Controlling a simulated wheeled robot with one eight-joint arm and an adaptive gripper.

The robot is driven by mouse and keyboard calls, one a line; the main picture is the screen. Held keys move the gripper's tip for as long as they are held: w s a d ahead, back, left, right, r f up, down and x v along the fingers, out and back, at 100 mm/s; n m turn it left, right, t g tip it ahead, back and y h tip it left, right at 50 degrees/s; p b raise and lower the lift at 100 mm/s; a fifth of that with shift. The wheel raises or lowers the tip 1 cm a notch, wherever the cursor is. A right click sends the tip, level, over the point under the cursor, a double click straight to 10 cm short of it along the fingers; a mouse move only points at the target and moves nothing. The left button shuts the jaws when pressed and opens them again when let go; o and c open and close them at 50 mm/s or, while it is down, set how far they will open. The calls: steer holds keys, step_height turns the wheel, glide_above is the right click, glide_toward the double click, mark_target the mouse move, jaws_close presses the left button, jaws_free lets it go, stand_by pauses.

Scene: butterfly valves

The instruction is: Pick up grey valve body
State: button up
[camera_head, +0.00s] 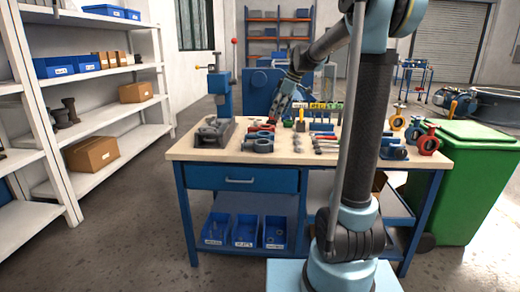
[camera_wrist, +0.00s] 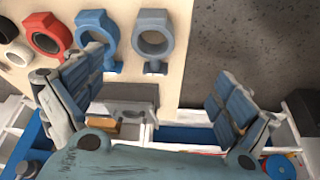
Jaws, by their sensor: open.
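The grey valve body (camera_wrist: 152,36) is a ring with a short foot. It lies flat on the table in the wrist view, at the end of a row by the table edge. In the head view a grey-blue ring (camera_head: 264,147) lies near the front edge; I cannot tell its exact shade there. My gripper (camera_wrist: 157,74) is open and empty, its two padded fingers spread wide. The grey body is beyond the fingertips, apart from them. In the head view my gripper (camera_head: 273,117) hangs over the left half of the table, close to the rings.
A blue valve body (camera_wrist: 98,38) lies close beside the grey one, and a red one (camera_wrist: 46,34) further left. The workbench (camera_head: 210,157) holds a blue press (camera_head: 222,95) at left and several tools. A green bin (camera_head: 470,180) stands at right, shelves (camera_head: 95,75) at left.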

steer(key=w+a, duration=0.1)
steer(key=w, duration=0.1)
glide_toward(262, 143)
steer(key=shift+s+a+f+n, duration=0.2)
steer(key=shift+s+a+f, duration=0.2)
steer(key=shift+s+f, duration=0.2)
steer(key=shift+s+a+f+n, duration=0.2)
steer(key=shift+s+a+f, duration=0.2)
steer(key=shift+s+f, duration=0.2)
steer(key=shift+s+x, duration=0.15)
steer(key=shift+x, duration=1.4)
steer(key=shift+s+x, duration=0.1)
steer(key=shift+x, duration=1.45)
steer(key=c, duration=1.6)
